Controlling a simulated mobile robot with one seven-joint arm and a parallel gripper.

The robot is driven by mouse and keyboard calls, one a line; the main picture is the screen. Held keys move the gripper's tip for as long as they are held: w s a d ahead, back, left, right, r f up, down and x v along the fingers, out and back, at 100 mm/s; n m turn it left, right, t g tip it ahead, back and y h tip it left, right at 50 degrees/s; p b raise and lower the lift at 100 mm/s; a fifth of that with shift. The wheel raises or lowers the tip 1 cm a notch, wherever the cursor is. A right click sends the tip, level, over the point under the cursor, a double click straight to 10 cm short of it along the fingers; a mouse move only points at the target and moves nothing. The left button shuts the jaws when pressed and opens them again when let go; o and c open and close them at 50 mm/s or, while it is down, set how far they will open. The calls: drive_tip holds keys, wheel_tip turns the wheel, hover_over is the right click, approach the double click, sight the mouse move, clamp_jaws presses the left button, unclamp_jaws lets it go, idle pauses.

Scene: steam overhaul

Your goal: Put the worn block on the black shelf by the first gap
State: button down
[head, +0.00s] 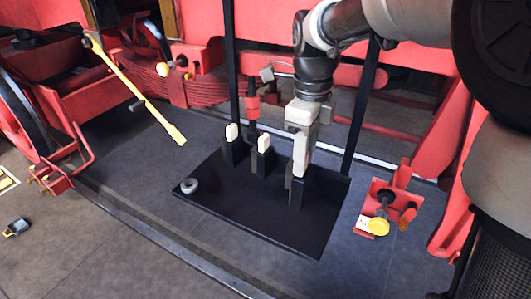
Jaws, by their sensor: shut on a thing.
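A black shelf (255,215) lies low and flat in the middle of the head view. Three dark upright blocks stand on or over it. The left block (231,153) and the middle block (261,164) have pale tops. My gripper (301,168) points down at the right block (298,194) and is shut on its upper end. The gripper hides the top of this block. I cannot tell if its base touches the shelf, nor which block is the worn one. No gap is clear to me.
A grey ring (189,186) lies at the shelf's left corner. A yellow-handled tool (140,95) leans at the left. A red bracket with a yellow knob (378,226) stands right of the shelf. Red framework and black posts rise behind.

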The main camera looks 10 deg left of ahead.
sight(301, 192)
drive_tip(key=f+b, duration=0.1)
drive_tip(key=f, duration=1)
drive_tip(key=shift+d+f, duration=0.1)
drive_tip(key=shift+d, duration=0.1)
drive_tip(key=shift+f, duration=0.2)
drive_tip(key=c, duration=1.3)
unclamp_jaws()
drive_tip(key=shift+r, duration=0.1)
